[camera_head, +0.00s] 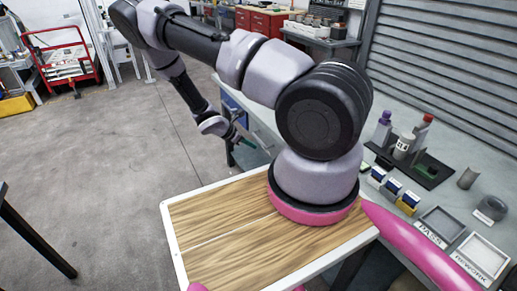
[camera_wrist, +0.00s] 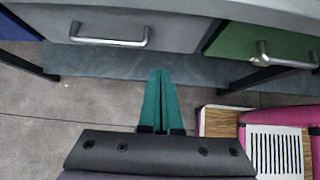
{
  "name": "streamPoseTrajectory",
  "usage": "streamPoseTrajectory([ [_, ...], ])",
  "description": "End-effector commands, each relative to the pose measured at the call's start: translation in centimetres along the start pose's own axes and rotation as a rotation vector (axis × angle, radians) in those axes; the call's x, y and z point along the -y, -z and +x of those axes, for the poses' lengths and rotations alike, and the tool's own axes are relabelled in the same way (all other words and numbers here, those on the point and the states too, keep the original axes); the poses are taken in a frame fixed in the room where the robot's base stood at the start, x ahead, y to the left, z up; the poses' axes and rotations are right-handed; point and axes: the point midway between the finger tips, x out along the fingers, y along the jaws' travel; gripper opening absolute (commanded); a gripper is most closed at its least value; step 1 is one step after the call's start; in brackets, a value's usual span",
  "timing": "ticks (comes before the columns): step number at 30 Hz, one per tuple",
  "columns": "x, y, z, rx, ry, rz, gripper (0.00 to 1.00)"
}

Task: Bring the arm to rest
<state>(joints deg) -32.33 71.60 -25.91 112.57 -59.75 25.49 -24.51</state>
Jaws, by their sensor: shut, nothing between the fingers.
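My arm reaches out from its pink-ringed base, over the wooden-topped platform, toward the upper left in the head view. It bends down at the elbow so that my gripper (camera_head: 246,144) hangs low beside the workbench's drawers. In the wrist view, my gripper's two green fingers (camera_wrist: 161,72) lie together, shut, with nothing between them. They point toward the floor and the drawer fronts, apart from both as far as I can tell.
The workbench (camera_head: 405,165) on the right holds bottles, small boxes and two trays. Grey drawer (camera_wrist: 130,28) and green drawer (camera_wrist: 265,45) handles are close ahead. A red trolley (camera_head: 62,62) stands far left. The open floor (camera_head: 95,150) is clear on the left.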

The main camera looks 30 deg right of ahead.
Motion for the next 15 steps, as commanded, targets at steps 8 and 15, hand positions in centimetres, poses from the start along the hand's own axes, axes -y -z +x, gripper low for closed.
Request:
streamPoseTrajectory([
  [8, 0.0, 0.0, -1.0, -0.003, 0.000, 0.005, 0.00],
  [15, -1.2, -2.6, -5.8, -0.087, 0.020, 0.230, 0.00],
])
